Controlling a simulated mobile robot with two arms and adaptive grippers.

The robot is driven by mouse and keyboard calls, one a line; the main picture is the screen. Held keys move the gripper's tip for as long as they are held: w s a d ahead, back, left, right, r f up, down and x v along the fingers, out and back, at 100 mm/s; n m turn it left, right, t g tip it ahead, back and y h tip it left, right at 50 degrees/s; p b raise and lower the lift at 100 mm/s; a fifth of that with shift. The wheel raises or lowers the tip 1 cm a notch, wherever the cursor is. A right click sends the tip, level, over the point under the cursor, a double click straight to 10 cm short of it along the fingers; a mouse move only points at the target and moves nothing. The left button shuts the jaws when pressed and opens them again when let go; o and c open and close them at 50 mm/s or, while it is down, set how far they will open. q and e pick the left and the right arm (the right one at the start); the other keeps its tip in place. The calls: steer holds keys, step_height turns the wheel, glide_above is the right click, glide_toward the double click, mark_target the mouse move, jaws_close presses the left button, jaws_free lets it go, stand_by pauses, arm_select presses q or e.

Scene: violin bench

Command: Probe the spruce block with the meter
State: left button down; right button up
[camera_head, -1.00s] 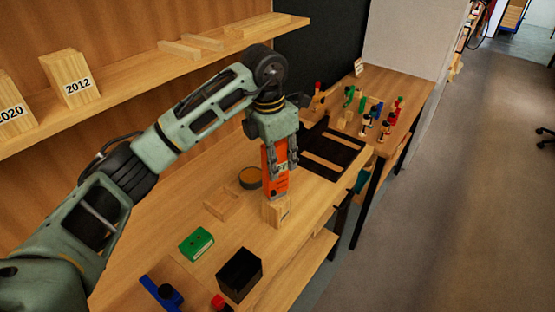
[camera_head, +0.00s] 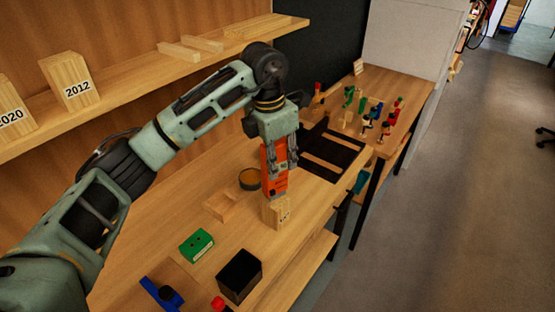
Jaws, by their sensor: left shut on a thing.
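My left gripper (camera_head: 280,162) points down over the bench and is shut on the orange meter (camera_head: 271,180), held upright between its fingers. The meter's lower end is at the top of a pale wooden block (camera_head: 276,214), which appears to be the spruce block. The block stands on the bench near its front edge and has dark marks on its right face. I cannot tell whether the meter's tip touches the block or is just above it. My right gripper is not in view.
Blocks marked 2012 (camera_head: 77,80) and 2020 (camera_head: 12,112) stand on the shelf. Several coloured tools stand at the far end.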

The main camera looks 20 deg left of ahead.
mark_target(277, 142)
arm_select(q)
steer(key=shift+r+p, duration=1.15)
steer(key=shift+r, duration=1.45)
